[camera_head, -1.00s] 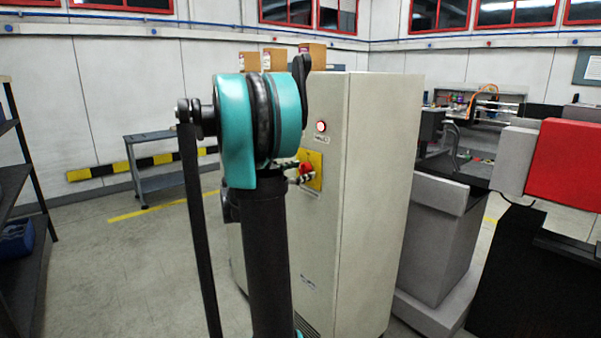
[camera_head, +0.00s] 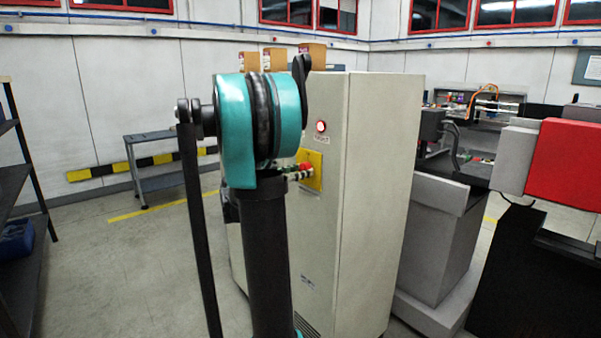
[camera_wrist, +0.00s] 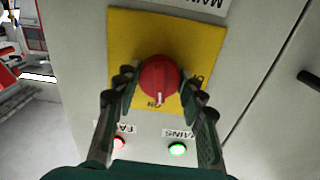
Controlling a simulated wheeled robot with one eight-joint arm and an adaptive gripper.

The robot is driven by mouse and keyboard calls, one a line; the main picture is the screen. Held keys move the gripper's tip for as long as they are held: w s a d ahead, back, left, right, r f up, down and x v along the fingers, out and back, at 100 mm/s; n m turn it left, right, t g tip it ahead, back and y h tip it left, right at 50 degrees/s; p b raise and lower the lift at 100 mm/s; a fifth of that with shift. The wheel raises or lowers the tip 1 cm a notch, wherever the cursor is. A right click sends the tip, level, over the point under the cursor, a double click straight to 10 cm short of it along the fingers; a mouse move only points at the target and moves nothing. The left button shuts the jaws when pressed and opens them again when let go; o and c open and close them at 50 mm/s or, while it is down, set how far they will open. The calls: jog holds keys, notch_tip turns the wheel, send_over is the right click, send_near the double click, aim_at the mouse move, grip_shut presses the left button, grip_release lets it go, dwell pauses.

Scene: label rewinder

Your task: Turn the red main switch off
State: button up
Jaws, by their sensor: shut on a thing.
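The red main switch (camera_wrist: 159,76) is a round knob on a yellow plate (camera_wrist: 205,35) on the light cabinet front. In the wrist view its white mark points down the picture, towards the label that reads ON. My gripper (camera_wrist: 160,85) has one finger on each side of the knob and is shut on it. In the head view the yellow plate (camera_head: 316,160) shows on the tall cabinet (camera_head: 375,190). My gripper (camera_head: 298,172) is in front of it, mostly hidden by my arm, and the knob is hardly visible there.
In the wrist view a lit red lamp (camera_wrist: 119,143) and a lit green lamp (camera_wrist: 178,149) sit beside the plate. In the head view a lit round lamp (camera_head: 321,127) is above it. A machine with a red block (camera_head: 565,165) stands right.

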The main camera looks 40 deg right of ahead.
jog(key=n, duration=0.4)
jog(key=shift+n, duration=0.3)
jog(key=n, duration=0.3)
jog(key=shift+n, duration=0.4)
jog(key=n, duration=0.4)
jog(key=shift+s+n, duration=0.1)
jog(key=shift+n, duration=1.9)
jog(key=o, duration=1.2)
jog(key=shift+c, duration=0.2)
